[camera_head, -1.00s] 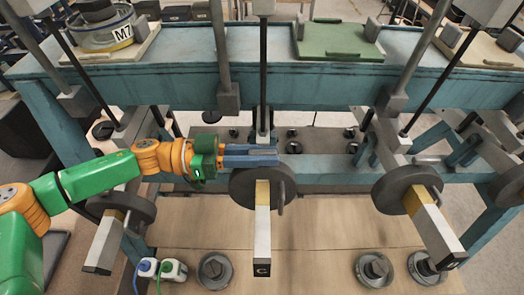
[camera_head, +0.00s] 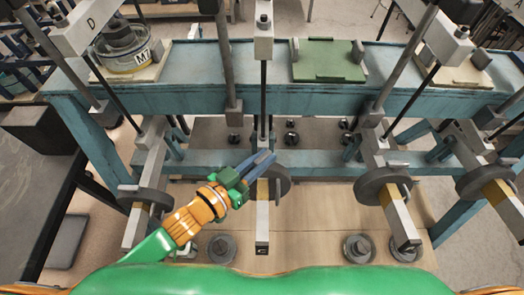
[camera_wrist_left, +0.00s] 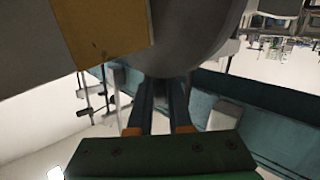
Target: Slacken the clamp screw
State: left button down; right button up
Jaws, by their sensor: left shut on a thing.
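My left gripper (camera_head: 266,160) reaches in from the lower left, its blue fingers lying over the upper left of the dark disc weight (camera_head: 284,181) on the middle lever (camera_head: 262,232). It is shut on the disc weight, as far as I can tell. In the left wrist view the disc (camera_wrist_left: 195,35) fills the top, with the fingers (camera_wrist_left: 165,105) running up against it. The fingertips' contact is hidden there. A thin grey pin (camera_head: 278,190), seemingly the clamp screw, stands on the disc right of the lever, apart from the fingers. My right gripper is not in view.
Similar levers with discs stand left (camera_head: 148,197) and right (camera_head: 383,185). The teal frame beam (camera_head: 200,98) runs behind, with upright rods close to the gripper. Round weights (camera_head: 222,248) lie on the board below. A dark table (camera_head: 35,200) stands at left.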

pick_arm(q)
jog(key=n+t+y, duration=0.1)
jog(key=y, duration=0.1)
jog(key=shift+r+n+t+y+p, duration=0.15)
jog(key=shift+n+t+y+p, duration=0.15)
jog(key=shift+n+t+p, duration=0.1)
jog(key=shift+n+t+y, duration=0.3)
jog(key=shift+n+y, duration=0.3)
jog(key=shift+y, duration=0.3)
jog(key=shift+w, duration=0.1)
jog(key=c, duration=0.8)
grip_release()
jog(key=shift+c, duration=0.2)
